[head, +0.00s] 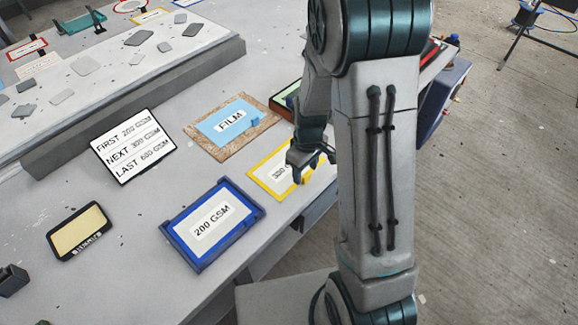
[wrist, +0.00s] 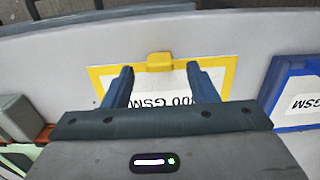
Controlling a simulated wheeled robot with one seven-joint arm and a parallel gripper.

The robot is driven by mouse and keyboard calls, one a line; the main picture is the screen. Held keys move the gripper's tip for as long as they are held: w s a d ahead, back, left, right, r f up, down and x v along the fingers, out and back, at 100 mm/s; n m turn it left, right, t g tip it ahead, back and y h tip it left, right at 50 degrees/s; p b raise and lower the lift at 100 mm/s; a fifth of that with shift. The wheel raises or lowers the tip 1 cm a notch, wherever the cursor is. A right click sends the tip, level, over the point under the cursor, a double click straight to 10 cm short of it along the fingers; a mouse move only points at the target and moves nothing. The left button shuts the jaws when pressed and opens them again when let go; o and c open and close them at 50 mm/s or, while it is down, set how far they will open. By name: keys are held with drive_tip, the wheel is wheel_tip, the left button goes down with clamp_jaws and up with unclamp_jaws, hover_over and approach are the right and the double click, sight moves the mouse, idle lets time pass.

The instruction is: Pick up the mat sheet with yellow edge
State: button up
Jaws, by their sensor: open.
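The mat sheet with yellow edge (head: 262,170) lies flat on the table near its right edge in the head view, partly hidden by my gripper. In the wrist view the yellow-edged sheet (wrist: 215,70) shows a white middle with a label reading partly "00 GSM" and a yellow tab (wrist: 160,62) on its edge towards the table's edge. My gripper (head: 312,172) is over the sheet. In the wrist view my gripper (wrist: 160,75) is open, its two fingers apart on either side of the tab, with nothing between them. The height of the fingertips above the sheet is hard to tell.
A blue-edged "200 GSM" sheet (head: 178,240) lies beside it. A blue "FILM" sheet (head: 214,132) on a brown board, an order card (head: 128,163) and a black-framed card (head: 62,250) lie nearby. A raised grey slab (head: 130,105) stands behind.

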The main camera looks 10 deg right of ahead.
drive_tip(key=shift+f, duration=0.6)
drive_tip(key=c, duration=1.1)
drive_tip(key=shift+r, duration=0.1)
drive_tip(key=shift+r, duration=0.4)
wheel_tip(320, 180, up, 4)
drive_tip(key=shift+s+d+f+b, duration=0.1)
drive_tip(key=shift+f+b, duration=0.15)
drive_tip(key=shift+b, duration=0.05)
drive_tip(key=s+d+r, duration=0.2)
drive_tip(key=d, duration=0.1)
drive_tip(key=s+d+r+b, duration=0.1)
drive_tip(key=s+d+r, duration=0.1)
drive_tip(key=d, duration=0.1)
drive_tip(key=s+d+r, duration=0.2)
drive_tip(key=s+d, duration=0.1)
drive_tip(key=shift+s+r, duration=0.1)
drive_tip(key=shift+r, duration=0.2)
